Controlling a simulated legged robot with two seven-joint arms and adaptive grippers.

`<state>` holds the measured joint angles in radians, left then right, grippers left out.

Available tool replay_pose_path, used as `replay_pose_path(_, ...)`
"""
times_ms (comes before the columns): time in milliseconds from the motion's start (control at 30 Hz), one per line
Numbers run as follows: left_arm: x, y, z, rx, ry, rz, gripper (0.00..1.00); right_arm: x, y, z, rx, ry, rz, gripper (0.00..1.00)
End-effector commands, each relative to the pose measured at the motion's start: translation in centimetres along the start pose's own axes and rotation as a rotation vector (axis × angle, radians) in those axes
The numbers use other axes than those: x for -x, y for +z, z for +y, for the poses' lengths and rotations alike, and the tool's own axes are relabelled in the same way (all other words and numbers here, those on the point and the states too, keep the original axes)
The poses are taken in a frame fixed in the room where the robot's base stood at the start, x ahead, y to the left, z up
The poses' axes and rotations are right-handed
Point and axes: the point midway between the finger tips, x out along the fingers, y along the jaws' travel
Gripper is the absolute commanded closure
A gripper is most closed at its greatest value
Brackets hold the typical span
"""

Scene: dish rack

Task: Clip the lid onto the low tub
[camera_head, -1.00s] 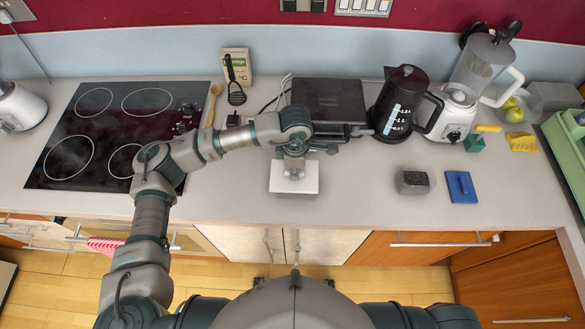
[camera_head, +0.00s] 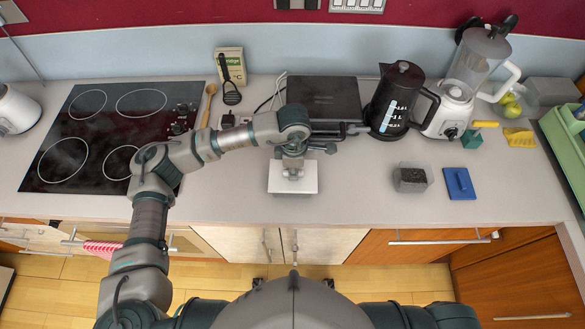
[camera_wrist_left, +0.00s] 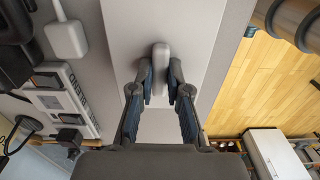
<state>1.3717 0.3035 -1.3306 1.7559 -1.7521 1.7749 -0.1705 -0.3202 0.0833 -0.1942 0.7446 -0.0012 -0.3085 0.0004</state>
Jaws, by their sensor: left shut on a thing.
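My left gripper (camera_head: 293,174) is shut on the raised grip of a white rectangular lid (camera_head: 307,184) over the front middle of the counter. In the left wrist view the fingers (camera_wrist_left: 160,88) close on both sides of the pale upright grip (camera_wrist_left: 160,58), with the flat lid (camera_wrist_left: 205,35) below. I cannot tell whether the low tub is under the lid, or whether the lid touches anything; the lid and gripper hide that spot. My right gripper is out of view.
A small clear box with dark contents (camera_head: 411,179) and a blue square piece (camera_head: 460,184) lie to the right. A dark kettle (camera_head: 396,100), a blender (camera_head: 472,80) and a black appliance (camera_head: 324,97) stand behind. The hob (camera_head: 110,135) is left.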

Motion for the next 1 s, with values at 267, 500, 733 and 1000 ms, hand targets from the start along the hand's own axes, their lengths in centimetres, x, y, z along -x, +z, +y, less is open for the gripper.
replay_pose_path(267,-0.52,-0.30,0.02,0.001,-0.001,-0.003,1.00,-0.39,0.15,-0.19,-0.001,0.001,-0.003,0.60)
replay_pose_path(500,-0.88,-0.02,0.00,0.000,0.000,0.000,1.00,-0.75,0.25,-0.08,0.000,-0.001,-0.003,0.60)
replay_pose_path(733,-1.00,0.04,-0.01,0.000,0.000,0.000,1.00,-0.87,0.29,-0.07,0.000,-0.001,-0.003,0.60)
replay_pose_path(1000,-1.01,-0.05,0.00,0.000,0.000,0.000,0.55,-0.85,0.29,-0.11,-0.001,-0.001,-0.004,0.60)
